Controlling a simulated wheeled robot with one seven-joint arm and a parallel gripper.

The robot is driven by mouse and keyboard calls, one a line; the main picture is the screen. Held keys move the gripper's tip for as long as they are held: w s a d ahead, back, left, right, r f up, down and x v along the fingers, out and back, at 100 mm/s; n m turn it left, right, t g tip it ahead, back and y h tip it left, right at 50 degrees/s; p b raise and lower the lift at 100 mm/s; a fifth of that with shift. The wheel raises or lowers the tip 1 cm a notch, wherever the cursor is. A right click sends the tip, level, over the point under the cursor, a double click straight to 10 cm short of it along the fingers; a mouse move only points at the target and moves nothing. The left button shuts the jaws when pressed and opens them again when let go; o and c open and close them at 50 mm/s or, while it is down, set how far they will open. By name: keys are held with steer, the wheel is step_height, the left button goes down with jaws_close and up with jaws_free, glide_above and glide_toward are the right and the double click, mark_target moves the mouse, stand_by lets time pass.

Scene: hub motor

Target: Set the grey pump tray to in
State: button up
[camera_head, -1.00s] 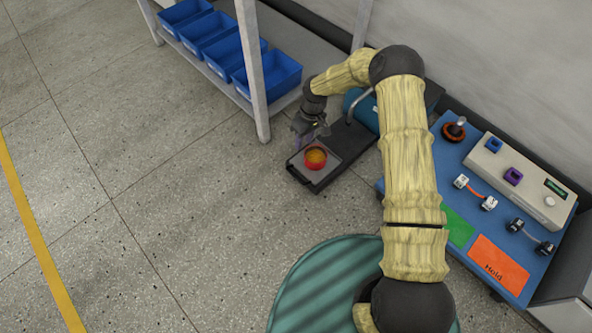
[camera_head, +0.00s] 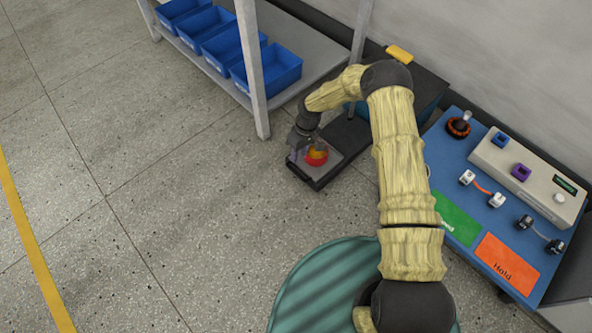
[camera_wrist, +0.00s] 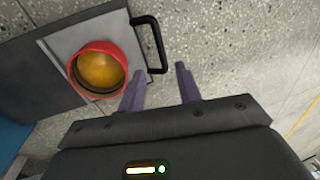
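The grey pump tray (camera_head: 318,179) stands out from the dark pump housing (camera_head: 349,134) on the floor. A red ring with an orange dome (camera_head: 316,155) sits on it. In the wrist view, the grey tray (camera_wrist: 66,42) carries the red ring (camera_wrist: 73,77), and a black bar handle (camera_wrist: 163,45) projects from its edge. My gripper (camera_head: 297,150) is beside the tray's outer end in the head view. In the wrist view my gripper (camera_wrist: 160,84) is open, its two purple fingers apart and empty. The handle lies just beyond the fingertips; whether they touch is unclear.
A shelf with several blue bins (camera_head: 272,70) stands at the upper left, its grey post (camera_head: 253,80) near my arm. A blue workbench (camera_head: 462,158) with a grey console and green and orange pads is at the right. The speckled floor at left is clear.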

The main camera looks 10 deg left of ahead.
steer(key=b+x, duration=0.3)
steer(key=x, duration=0.5)
steer(key=shift+f+b, duration=0.15)
steer(key=shift+b, duration=0.25)
jaws_close()
